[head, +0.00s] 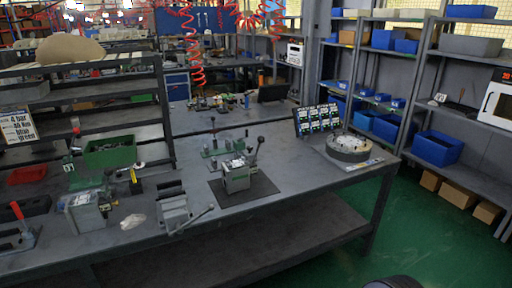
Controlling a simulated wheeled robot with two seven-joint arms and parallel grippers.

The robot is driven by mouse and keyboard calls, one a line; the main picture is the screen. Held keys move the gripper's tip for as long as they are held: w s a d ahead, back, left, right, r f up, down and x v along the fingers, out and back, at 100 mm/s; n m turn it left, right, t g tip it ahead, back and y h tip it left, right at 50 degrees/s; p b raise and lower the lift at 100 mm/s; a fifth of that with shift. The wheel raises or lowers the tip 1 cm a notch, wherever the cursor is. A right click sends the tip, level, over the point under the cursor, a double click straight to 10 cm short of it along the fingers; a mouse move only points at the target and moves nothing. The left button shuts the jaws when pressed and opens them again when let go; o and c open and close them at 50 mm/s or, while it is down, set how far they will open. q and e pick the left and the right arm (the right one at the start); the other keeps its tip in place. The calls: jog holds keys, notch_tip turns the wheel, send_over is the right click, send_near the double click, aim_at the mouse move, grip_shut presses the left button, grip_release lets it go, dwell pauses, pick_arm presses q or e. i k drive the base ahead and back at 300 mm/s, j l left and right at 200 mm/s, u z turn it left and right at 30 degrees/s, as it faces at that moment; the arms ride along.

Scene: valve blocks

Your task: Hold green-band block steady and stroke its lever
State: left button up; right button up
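A grey valve block (237,177) stands upright on a dark mat (268,187) near the middle of the workbench. A lever with a black knob (260,140) rises from its right side, tilted to the right. Green parts (214,152) show just behind it; I cannot tell whether a green band is on the block itself. A second grey block (173,208) with a lever (196,217) slanting down to the right is to its left. A third grey device (86,213) stands further left. Neither of my grippers is in view.
A green bin (110,152) and a yellow-black tool (135,181) are on the left of the bench (290,160). A round grey tray (348,149) and a panel of small pictures (317,119) stand at the right end. Bench space right of the mat is clear.

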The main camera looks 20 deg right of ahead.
aim_at(261, 139)
jog(key=i+l, duration=0.1)
jog(key=i, duration=0.95)
